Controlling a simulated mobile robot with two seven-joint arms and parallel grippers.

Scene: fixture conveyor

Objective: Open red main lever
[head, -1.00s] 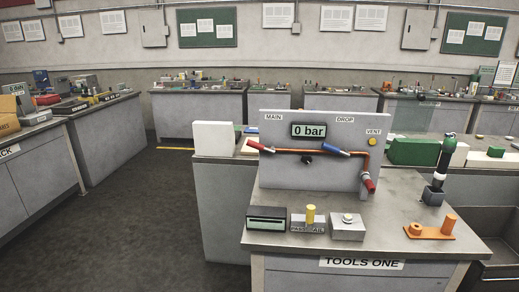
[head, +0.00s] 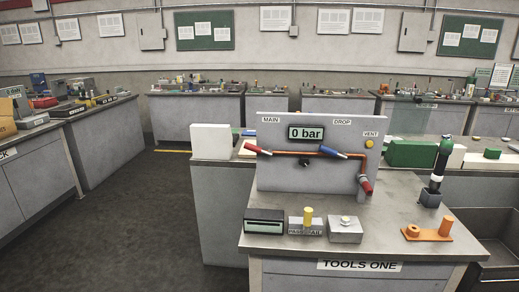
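The red main lever (head: 257,149) is on the left of a grey upright panel (head: 280,177), under the label MAIN. It slants down to the right toward the copper pipe (head: 290,153). A blue lever (head: 333,152) sits under the label DROP, also slanted. A display (head: 306,133) on the panel reads 0 bar. A red-handled valve (head: 366,184) hangs at the pipe's lower right end, below the VENT label. Neither of my grippers is in view.
The panel stands on a bench (head: 400,215) labelled TOOLS ONE. In front are a dark-topped box (head: 264,222), a yellow peg on a block (head: 307,217), a grey box with a button (head: 345,230) and an orange fixture (head: 428,232). Open floor (head: 150,220) lies to the left.

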